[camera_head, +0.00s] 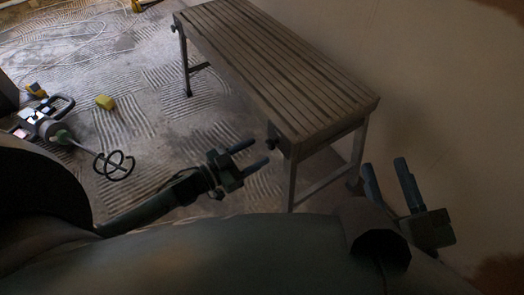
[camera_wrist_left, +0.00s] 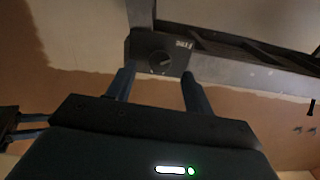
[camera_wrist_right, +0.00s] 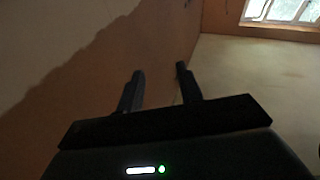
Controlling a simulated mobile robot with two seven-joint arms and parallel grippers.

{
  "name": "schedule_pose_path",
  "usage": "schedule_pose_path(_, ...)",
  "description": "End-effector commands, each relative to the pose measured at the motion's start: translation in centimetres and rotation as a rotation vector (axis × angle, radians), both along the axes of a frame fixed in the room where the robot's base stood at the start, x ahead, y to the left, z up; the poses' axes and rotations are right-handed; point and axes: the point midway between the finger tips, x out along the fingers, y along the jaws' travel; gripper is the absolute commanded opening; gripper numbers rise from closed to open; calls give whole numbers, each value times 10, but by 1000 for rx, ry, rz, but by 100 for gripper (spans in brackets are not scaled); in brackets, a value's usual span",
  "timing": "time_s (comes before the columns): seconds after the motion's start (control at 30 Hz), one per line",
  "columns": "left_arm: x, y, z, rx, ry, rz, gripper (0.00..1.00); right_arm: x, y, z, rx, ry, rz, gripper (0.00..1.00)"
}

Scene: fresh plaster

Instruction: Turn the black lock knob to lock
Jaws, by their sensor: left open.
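The black lock knob (camera_head: 271,131) sits on the near end of the slatted work bench (camera_head: 347,111), beside the top of a leg. In the left wrist view the round knob (camera_wrist_left: 160,63) is on a dark plate with a small white label to its upper right. My left gripper (camera_head: 260,152) is open and points at the knob. In its wrist view (camera_wrist_left: 158,75) the fingers lie on either side of the knob, apparently short of it, and hold nothing. My right gripper (camera_head: 384,165) is at the lower right, with its fingers apart and empty (camera_wrist_right: 160,70).
A similar dark knob (camera_head: 174,28) is at the bench's far end. A mixer with a wire whisk (camera_head: 113,165) and a yellow object (camera_head: 105,102) lie on the streaked floor at left. Bench legs stand close to my left gripper. The floor right of the bench is clear.

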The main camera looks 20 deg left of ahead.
Motion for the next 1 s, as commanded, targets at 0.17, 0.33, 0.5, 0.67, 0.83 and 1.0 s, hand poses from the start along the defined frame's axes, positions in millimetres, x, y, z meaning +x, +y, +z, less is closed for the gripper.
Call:
schedule_pose_path(0.17,18,-14,-1,1,-1,0,52,0,1,-3,18,2,9,36)
schedule_pose_path(0.33,24,-18,0,1,1,1,52,1,1,-3,23,6,11,36)
schedule_pose_path(0.5,24,-19,0,1,2,1,52,0,2,1,28,-2,13,36)
schedule_pose_path(0.67,24,-19,0,1,1,1,45,0,2,3,28,-6,15,36)
schedule_pose_path(0.83,24,-18,0,1,1,0,31,-1,2,3,27,-6,16,36)
schedule_pose_path(1.0,24,-18,0,1,1,0,17,-1,2,2,24,-6,19,36)
